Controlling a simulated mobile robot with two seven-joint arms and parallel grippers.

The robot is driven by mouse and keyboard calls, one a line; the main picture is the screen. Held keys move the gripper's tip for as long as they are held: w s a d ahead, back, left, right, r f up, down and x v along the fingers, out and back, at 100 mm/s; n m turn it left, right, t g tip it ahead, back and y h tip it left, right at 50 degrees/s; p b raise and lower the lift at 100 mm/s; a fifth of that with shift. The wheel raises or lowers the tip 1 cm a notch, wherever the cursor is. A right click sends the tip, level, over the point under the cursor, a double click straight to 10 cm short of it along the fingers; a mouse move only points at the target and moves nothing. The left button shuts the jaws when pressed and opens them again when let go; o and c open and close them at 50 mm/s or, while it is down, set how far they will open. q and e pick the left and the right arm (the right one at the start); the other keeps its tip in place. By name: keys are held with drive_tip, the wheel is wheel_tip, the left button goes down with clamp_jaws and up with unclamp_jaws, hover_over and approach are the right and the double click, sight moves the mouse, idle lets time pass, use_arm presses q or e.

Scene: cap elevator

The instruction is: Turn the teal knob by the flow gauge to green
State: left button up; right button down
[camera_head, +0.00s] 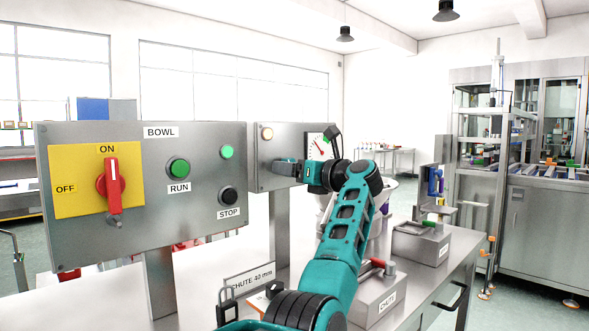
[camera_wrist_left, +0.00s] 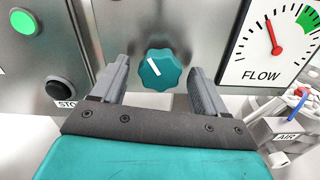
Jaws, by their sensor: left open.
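In the left wrist view the teal knob (camera_wrist_left: 158,72) is a scalloped dial on a grey panel, its white mark pointing to the upper left. My left gripper (camera_wrist_left: 157,67) is open, one finger on each side of the knob with visible gaps; contact does not show. The flow gauge (camera_wrist_left: 262,66) is right of the knob. Its red needle points up and slightly left, outside the green band (camera_wrist_left: 308,18) at the upper right. In the head view my left gripper (camera_head: 289,168) is at the panel below the gauge (camera_head: 317,148), and the knob is hidden. My right gripper is not in view.
Left of the knob's panel (camera_head: 263,157) stands the BOWL panel (camera_head: 145,222) with a red switch (camera_head: 111,185), green RUN button (camera_head: 178,168) and black STOP button (camera_head: 229,195).

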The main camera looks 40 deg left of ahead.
use_arm(q)
drive_tip(key=c, duration=1.1)
drive_tip(key=shift+o, duration=0.2)
drive_tip(key=shift+m+p, duration=4.5)
drive_tip(key=shift+m, duration=0.2)
drive_tip(key=o, duration=1.1)
drive_tip(key=shift+c, duration=0.2)
